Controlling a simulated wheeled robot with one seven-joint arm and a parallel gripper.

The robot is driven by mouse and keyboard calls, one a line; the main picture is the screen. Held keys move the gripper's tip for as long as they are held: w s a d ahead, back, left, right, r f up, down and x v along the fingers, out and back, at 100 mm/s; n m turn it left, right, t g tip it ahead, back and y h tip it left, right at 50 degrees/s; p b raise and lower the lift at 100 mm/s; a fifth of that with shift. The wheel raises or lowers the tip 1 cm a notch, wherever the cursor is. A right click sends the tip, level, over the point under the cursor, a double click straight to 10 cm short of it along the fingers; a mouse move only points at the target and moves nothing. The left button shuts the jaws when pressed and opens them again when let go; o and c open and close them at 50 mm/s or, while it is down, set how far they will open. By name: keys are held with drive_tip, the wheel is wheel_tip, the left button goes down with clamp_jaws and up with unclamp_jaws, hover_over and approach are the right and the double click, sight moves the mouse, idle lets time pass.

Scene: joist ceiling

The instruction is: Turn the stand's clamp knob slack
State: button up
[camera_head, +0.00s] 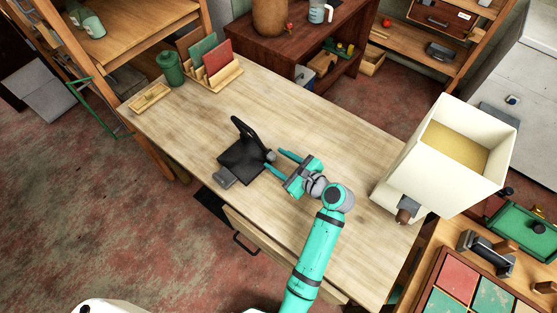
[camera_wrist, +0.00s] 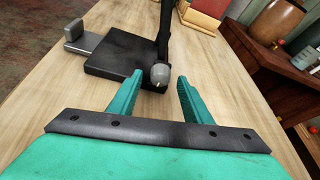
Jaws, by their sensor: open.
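The stand (camera_head: 240,157) is black, with a flat square base and an upright arm, and sits on the wooden table. Its grey clamp knob (camera_head: 270,156) sticks out on the right side, toward my gripper. My gripper (camera_head: 282,164) is teal, open and empty, a little to the right of the stand. In the wrist view the knob (camera_wrist: 160,75) shows beyond the fingertips, between them and nearer the left finger. The stand's base (camera_wrist: 115,55) lies behind it. I see no contact between fingers and knob. The top of the upright is cut off in the wrist view.
The table (camera_head: 330,135) has clear room around the stand. A file rack (camera_head: 215,78), a green canister (camera_head: 171,68) and a small wooden tray (camera_head: 150,98) stand at the far left end. A large cream lampshade-like box (camera_head: 400,165) stands at the right end.

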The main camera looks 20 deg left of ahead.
drive_tip(key=c, duration=1.1)
drive_tip(key=shift+o, duration=0.2)
drive_tip(key=shift+s+n+t, duration=0.15)
drive_tip(key=shift+n+t, duration=0.55)
drive_tip(key=shift+n, duration=0.3)
drive_tip(key=shift+f+n+t+h, duration=0.1)
drive_tip(key=shift+n+t+h, duration=0.2)
drive_tip(key=shift+n+t, duration=0.5)
drive_tip(key=shift+a+n, duration=0.1)
drive_tip(key=shift+n, duration=0.2)
